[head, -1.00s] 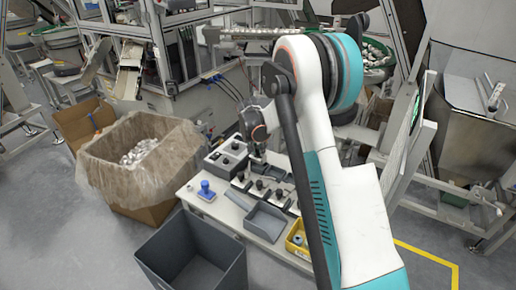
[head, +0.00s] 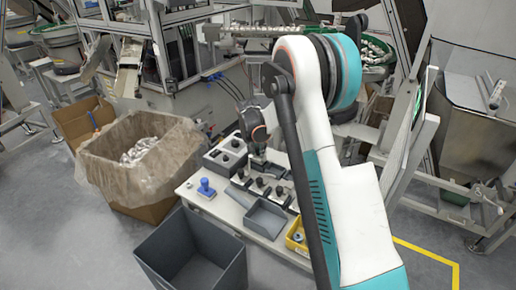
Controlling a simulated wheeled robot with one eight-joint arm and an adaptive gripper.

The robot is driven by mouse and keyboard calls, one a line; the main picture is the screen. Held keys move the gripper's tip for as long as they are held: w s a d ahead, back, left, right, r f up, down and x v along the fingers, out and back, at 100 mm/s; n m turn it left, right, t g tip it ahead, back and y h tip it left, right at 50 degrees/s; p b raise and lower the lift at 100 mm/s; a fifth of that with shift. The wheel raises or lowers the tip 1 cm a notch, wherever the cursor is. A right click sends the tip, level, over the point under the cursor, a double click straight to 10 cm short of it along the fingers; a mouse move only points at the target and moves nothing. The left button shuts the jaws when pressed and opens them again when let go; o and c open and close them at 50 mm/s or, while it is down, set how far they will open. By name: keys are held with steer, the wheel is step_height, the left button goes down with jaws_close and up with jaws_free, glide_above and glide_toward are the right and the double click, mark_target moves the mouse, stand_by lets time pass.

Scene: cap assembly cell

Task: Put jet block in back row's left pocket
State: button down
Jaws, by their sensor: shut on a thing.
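My gripper (head: 257,164) points down over the back of the pocketed fixture (head: 291,208) on the white table. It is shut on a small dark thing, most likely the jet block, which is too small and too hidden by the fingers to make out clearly. Several dark pieces with knobs sit in the fixture below and to the right of the gripper. The back row's left pocket lies close under or beside the gripper; I cannot tell whether the held piece touches it.
A grey scoop tray (head: 265,217) and a yellow bin (head: 296,238) lie in front. A dark open bin (head: 192,252) stands below the table's front edge.

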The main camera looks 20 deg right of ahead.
steer(key=shift+f+b, duration=0.9)
steer(key=shift+f, duration=0.45)
steer(key=c, duration=1.3)
jaws_free()
steer(key=v, duration=1.2)
steer(key=shift+r, duration=0.1)
